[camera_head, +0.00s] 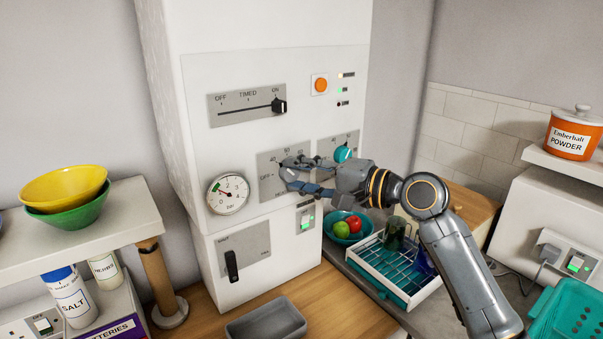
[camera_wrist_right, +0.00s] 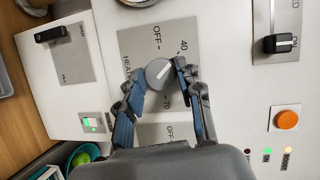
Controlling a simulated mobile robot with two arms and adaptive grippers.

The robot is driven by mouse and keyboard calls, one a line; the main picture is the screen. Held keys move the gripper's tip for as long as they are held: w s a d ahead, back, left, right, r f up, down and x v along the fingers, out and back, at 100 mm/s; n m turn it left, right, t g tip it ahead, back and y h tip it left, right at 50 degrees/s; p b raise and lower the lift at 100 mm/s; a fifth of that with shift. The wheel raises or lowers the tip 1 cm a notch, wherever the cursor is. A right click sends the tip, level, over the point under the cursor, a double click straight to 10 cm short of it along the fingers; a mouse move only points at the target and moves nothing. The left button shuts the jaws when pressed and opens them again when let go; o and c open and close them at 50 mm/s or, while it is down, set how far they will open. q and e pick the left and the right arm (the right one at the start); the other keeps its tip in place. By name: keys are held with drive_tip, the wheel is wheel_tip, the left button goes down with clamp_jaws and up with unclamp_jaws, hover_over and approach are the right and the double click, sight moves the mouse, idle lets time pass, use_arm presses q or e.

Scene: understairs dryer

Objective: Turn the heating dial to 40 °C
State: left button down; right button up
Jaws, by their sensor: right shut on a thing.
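The heating dial (camera_wrist_right: 160,74) is a round grey knob with a white line on its face. It sits on a grey plate (camera_wrist_right: 130,40) marked OFF, 40 and 70 on the white cabinet front. In the right wrist view the line slants up and right, roughly toward the 40; its exact alignment is unclear. My right gripper (camera_wrist_right: 159,72) is shut on the dial, with one finger on each side. In the head view the right gripper (camera_head: 287,175) covers the dial in front of its plate (camera_head: 266,187). My left gripper is not in view.
A teal knob (camera_head: 343,154) on a neighbouring plate is close to my right gripper. A pressure gauge (camera_head: 228,194) is left of the heating plate, and a slider (camera_head: 279,106) is above. A bowl of fruit (camera_head: 340,238) and a dish rack (camera_head: 378,284) stand below my right arm.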

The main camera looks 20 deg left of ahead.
idle(0.4)
drive_tip(key=o, duration=1.2)
drive_tip(key=shift+s+d, duration=0.1)
drive_tip(key=shift+d, duration=0.1)
drive_tip(key=v, duration=1.1)
drive_tip(key=shift+s+d+r, duration=0.1)
drive_tip(key=shift+s+d, duration=0.05)
drive_tip(key=shift+d, duration=0.05)
